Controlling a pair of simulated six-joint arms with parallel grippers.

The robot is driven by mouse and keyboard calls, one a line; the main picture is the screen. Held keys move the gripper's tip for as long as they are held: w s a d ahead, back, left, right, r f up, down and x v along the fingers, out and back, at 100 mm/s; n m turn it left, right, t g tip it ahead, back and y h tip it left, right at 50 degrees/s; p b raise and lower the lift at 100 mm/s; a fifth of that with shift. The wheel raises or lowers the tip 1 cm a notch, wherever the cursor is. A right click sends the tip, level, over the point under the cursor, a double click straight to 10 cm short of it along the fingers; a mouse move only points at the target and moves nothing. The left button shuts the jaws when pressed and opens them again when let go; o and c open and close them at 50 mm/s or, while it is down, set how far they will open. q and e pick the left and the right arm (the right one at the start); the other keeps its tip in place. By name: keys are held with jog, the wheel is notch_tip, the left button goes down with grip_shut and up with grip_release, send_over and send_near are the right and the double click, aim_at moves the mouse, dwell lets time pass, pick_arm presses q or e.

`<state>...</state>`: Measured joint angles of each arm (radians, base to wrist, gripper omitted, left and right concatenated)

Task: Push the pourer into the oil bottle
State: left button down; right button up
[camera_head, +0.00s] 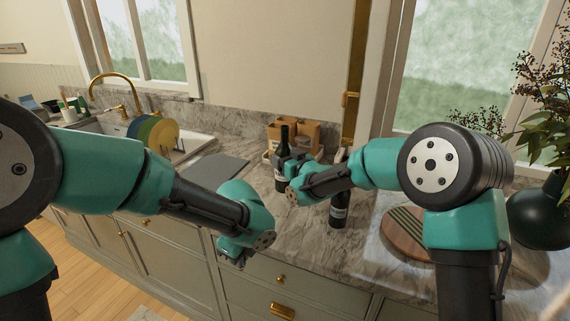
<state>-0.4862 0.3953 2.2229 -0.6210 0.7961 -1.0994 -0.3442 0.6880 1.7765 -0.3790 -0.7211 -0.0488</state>
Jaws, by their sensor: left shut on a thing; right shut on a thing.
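A dark bottle with a pale label (281,182) stands upright on the marble counter. My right gripper (284,166) reaches in from the right and is shut on this bottle at its upper body; the neck shows above the jaws. A second dark bottle (338,211) stands nearer, partly behind my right arm; I cannot tell from labels which is the oil bottle. My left gripper (240,260) points down in front of the counter's front edge, apart from both bottles. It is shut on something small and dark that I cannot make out. I cannot clearly see the pourer.
A round striped wooden board (405,234) lies at the right by a dark vase (541,214) with leaves. A wooden box (294,134) stands behind the bottles. A grey mat (212,168) and a sink with colored plates (152,134) are at the left.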

jog(key=shift+r, duration=0.15)
dwell(0.3)
